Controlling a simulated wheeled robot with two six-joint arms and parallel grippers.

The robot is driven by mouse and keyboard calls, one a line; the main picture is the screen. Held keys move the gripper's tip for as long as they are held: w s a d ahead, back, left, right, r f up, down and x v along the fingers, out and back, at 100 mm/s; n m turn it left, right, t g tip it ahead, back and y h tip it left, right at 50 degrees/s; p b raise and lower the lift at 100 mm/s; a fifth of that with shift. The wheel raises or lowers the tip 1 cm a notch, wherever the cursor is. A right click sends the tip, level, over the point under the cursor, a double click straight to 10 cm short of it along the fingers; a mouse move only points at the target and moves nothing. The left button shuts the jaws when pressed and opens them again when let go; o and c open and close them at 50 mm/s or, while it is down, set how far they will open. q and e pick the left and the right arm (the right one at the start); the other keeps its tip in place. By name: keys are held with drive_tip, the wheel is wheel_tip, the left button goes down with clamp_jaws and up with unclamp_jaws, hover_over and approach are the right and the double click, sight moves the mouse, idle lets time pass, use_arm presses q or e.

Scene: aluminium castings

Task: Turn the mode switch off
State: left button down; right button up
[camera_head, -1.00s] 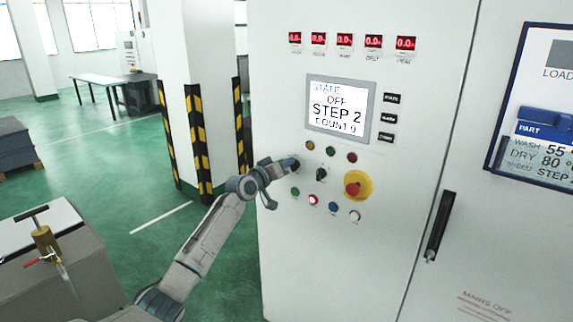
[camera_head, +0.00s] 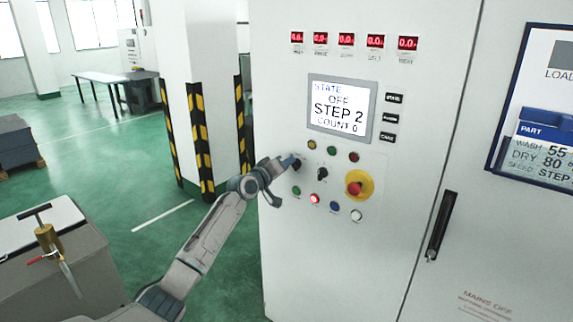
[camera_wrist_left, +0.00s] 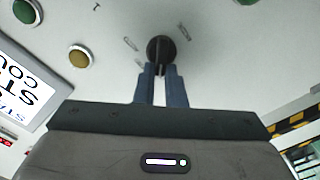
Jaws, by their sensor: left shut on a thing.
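The mode switch appears to be the black rotary knob (camera_wrist_left: 161,47) on the cabinet's control panel, at the panel's left; I cannot read its label. My left gripper (camera_wrist_left: 160,76) has its two blue-grey fingers shut on the knob, with the knob's pointer between the tips. In the head view my left gripper (camera_head: 291,162) reaches the panel from the left and largely covers this knob. The display (camera_head: 341,107) reads STATE OFF, STEP 2, COUNT 0. My right gripper is not in view.
A second black rotary switch (camera_head: 322,174) sits just right of the gripper. Nearby are a red emergency stop (camera_head: 355,188) on yellow, a lit red button (camera_head: 314,199) and several other buttons. A striped pillar (camera_head: 202,140) stands left, behind my arm.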

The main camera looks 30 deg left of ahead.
use_arm(q)
drive_tip(key=c, duration=1.5)
unclamp_jaws()
drive_tip(key=s+b, duration=0.2)
drive_tip(key=s, duration=0.9)
drive_tip(key=shift+a+b, duration=0.4)
drive_tip(key=shift+a, duration=0.05)
drive_tip(key=shift+w, duration=0.1)
